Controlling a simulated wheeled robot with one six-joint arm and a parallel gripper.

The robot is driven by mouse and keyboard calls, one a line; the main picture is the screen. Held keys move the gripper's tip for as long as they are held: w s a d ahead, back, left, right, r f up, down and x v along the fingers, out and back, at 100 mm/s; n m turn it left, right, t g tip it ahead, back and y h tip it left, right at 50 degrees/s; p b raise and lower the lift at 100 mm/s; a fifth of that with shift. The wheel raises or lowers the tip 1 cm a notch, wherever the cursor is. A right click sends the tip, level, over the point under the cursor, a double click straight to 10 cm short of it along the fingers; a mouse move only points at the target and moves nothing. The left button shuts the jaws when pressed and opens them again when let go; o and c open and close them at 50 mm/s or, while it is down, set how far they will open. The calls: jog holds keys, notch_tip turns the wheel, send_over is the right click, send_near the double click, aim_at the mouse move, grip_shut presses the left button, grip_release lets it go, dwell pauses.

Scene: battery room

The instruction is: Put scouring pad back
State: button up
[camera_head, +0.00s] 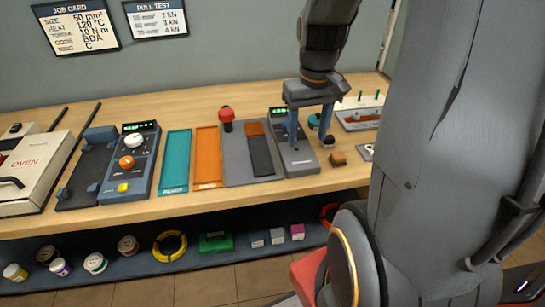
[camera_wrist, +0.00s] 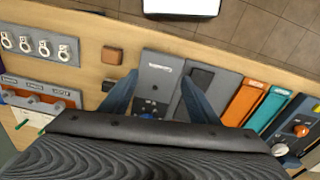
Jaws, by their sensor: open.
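A small brown block (camera_head: 338,159), which looks like the scouring pad, lies on the wooden bench right of a grey meter (camera_head: 295,160). In the wrist view the brown block (camera_wrist: 112,56) is left of my fingers, apart from them. My gripper (camera_head: 309,128) is open and points down over the grey meter, with nothing seen between its fingers. In the wrist view my gripper (camera_wrist: 159,80) straddles the grey meter (camera_wrist: 156,70). A grey tray (camera_head: 234,155) left of the meter holds a dark strip with a rust-brown end. I cannot tell which place belongs to the pad.
A red knob (camera_head: 226,115) stands up at the grey tray's back. Orange (camera_head: 207,160) and teal (camera_head: 175,160) trays and a blue meter (camera_head: 131,165) are further left. A rack (camera_head: 357,122) stands at the right. Bare wood shows along the bench's front edge; a shelf (camera_head: 135,262) is below.

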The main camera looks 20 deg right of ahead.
jog(key=s+a+f+n, duration=0.1)
jog(key=s+a, duration=0.2)
jog(key=a, duration=0.9)
jog(key=shift+s+a+f+n+t, duration=0.2)
jog(key=shift+a+f+n+t, duration=0.1)
jog(key=shift+a+f+t, duration=0.1)
